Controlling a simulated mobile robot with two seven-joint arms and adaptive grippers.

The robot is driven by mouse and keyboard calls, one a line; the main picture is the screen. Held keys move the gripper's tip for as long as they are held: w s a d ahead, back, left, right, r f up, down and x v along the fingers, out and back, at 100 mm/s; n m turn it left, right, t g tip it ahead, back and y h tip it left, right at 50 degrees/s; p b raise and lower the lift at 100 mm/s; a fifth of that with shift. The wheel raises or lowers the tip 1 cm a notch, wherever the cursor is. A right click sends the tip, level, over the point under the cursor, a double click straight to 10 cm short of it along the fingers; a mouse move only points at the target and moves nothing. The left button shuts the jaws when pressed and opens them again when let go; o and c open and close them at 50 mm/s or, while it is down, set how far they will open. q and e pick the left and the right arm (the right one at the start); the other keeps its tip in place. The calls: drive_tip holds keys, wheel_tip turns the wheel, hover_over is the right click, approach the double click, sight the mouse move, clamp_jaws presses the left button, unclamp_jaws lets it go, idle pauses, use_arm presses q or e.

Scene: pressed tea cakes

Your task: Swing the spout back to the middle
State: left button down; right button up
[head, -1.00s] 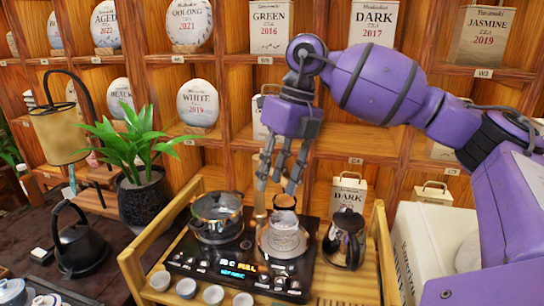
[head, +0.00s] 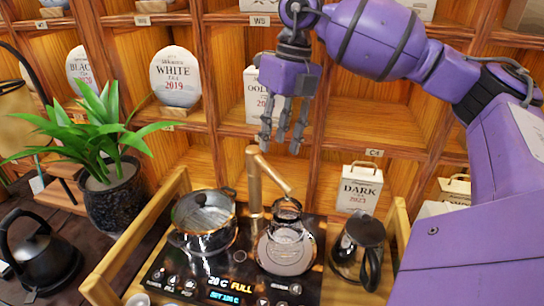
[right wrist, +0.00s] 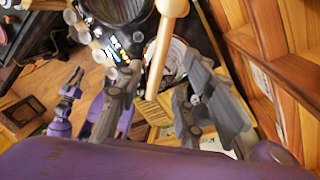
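The spout (head: 270,173) is a light wood-coloured arm on an upright post (head: 254,195) at the back of the black stove panel (head: 180,285). It slants to the right, its tip over the glass vessel (head: 287,218) on the right-hand round plate (head: 288,262). My right gripper (head: 282,146) hangs above the post top, fingers down, apart and empty. In the right wrist view, the spout (right wrist: 160,50) shows between the spread fingers; contact is not visible. My left gripper (right wrist: 73,82) is small at the left of that view, its opening unclear; it is outside the head view.
A glass-lidded pot (head: 204,218) stands left of the post. A dark glass kettle (head: 358,248) stands at the right, before a DARK tea box (head: 360,188). A potted plant (head: 110,190) and a black kettle (head: 45,255) stand left. Shelves rise close behind.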

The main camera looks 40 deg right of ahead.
sight(271, 167)
drive_tip(key=f, duration=0.3)
drive_tip(key=a+f, duration=0.1)
drive_tip(key=f, duration=0.2)
drive_tip(key=shift+a, duration=0.15)
clamp_jaws()
